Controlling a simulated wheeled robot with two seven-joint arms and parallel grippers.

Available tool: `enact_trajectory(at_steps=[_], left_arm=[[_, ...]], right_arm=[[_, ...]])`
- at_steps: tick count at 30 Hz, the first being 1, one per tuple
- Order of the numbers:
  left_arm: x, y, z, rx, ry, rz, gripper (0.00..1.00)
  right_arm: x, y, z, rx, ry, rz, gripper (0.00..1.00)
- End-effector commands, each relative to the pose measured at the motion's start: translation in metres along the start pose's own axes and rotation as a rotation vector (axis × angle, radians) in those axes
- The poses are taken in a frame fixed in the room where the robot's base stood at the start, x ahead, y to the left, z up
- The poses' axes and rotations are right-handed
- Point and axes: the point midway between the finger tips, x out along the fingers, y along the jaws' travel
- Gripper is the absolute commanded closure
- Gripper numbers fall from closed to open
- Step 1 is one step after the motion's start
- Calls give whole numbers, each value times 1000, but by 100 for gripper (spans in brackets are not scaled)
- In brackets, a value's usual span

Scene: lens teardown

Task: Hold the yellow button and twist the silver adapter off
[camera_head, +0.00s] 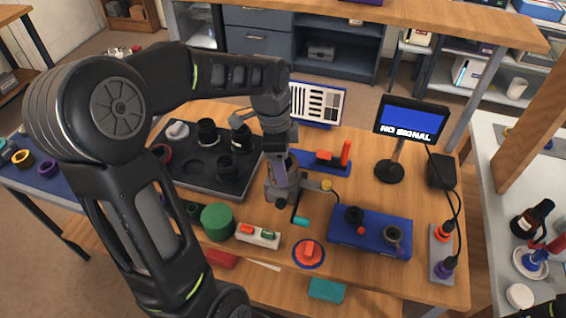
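My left arm comes in from the left and reaches down over the wooden table. Its gripper (284,194) is low over the middle of the table, beside a grey, silvery part that it largely hides. A small yellow button (326,185) sticks out to the right of the gripper, at the end of this grey part. I cannot make out the silver adapter separately from the gripper and the grey part. Whether the fingers are closed on anything is too small and hidden to tell. My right gripper does not show clearly anywhere.
A dark tray (189,174) with lens parts lies left of the gripper. A blue block (370,238) with black rings lies to the right, and a monitor (411,120) reading "NO SIGNAL" stands behind it. A green cylinder (217,222) and red-and-blue piece (308,253) are in front.

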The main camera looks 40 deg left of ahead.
Motion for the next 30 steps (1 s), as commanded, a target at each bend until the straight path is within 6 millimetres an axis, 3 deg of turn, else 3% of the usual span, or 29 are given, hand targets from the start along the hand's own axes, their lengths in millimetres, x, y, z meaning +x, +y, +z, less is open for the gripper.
enact_trajectory(at_steps=[9, 17, 23, 30], left_arm=[[0, 0, 1, -219, 0, -29, 79], [0, 0, 1, -230, -1, -30, 79], [0, 0, 1, -371, 1, -48, 79], [-3, 0, 1, -363, 0, -46, 79]], right_arm=[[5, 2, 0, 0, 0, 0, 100], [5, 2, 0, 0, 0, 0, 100], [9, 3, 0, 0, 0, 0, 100], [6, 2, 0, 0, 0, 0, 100]])
